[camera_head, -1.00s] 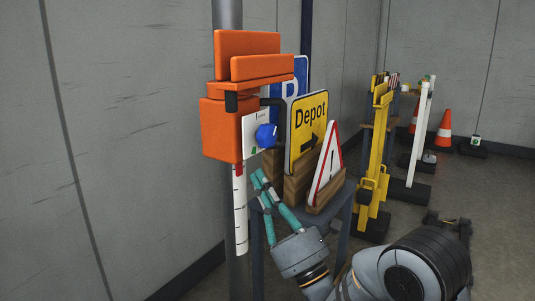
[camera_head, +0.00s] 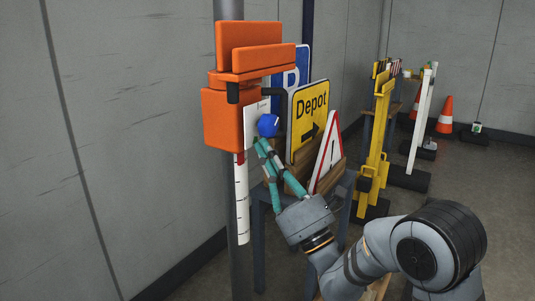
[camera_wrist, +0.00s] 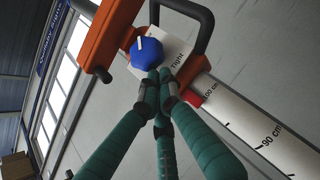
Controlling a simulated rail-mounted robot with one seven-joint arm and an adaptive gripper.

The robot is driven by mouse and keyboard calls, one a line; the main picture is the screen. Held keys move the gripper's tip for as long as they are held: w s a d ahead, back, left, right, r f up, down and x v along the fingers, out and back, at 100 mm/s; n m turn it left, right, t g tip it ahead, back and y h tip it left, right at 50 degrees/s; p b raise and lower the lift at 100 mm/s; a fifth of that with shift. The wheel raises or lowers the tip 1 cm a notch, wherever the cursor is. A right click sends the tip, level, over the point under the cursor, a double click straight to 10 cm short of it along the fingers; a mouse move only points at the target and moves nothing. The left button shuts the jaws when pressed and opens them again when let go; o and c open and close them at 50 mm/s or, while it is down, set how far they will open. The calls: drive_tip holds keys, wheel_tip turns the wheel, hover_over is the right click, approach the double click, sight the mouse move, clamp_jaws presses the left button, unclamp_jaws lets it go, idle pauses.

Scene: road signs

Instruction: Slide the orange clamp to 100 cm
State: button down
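The orange clamp (camera_head: 222,120) sits on a grey post (camera_head: 234,270), above a white scale strip (camera_head: 242,205). It carries a blue knob (camera_head: 268,125) and a black handle (camera_wrist: 205,35). In the wrist view the knob (camera_wrist: 147,53) has a white pointer, beside a white plate (camera_wrist: 172,45) reading "Tight". A red marker (camera_wrist: 194,98) at the clamp's lower edge is beside the scale's "100 cm" label; "90 cm" lies further down. My gripper (camera_head: 260,142) has its teal fingertips together just below the knob. The fingertips (camera_wrist: 160,74) look empty; whether they touch the knob is unclear.
A yellow Depot sign (camera_head: 308,120) and a red-edged triangular sign (camera_head: 327,152) stand in wooden holders on a table right of the clamp. A blue sign (camera_head: 304,65) is behind them. Yellow and white barriers and cones stand further right. The wall is at left.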

drive_tip(key=shift+w+d+r+m, duration=0.15)
drive_tip(key=shift+d+r+m, duration=0.1)
drive_tip(key=shift+d+m, duration=0.1)
drive_tip(key=s+d+f+b, duration=0.3)
drive_tip(key=s+f+b, duration=0.4)
drive_tip(key=f+b, duration=0.2)
drive_tip(key=shift+s+f, duration=0.2)
drive_tip(key=shift+f, duration=0.7)
drive_tip(key=shift+a, duration=0.1)
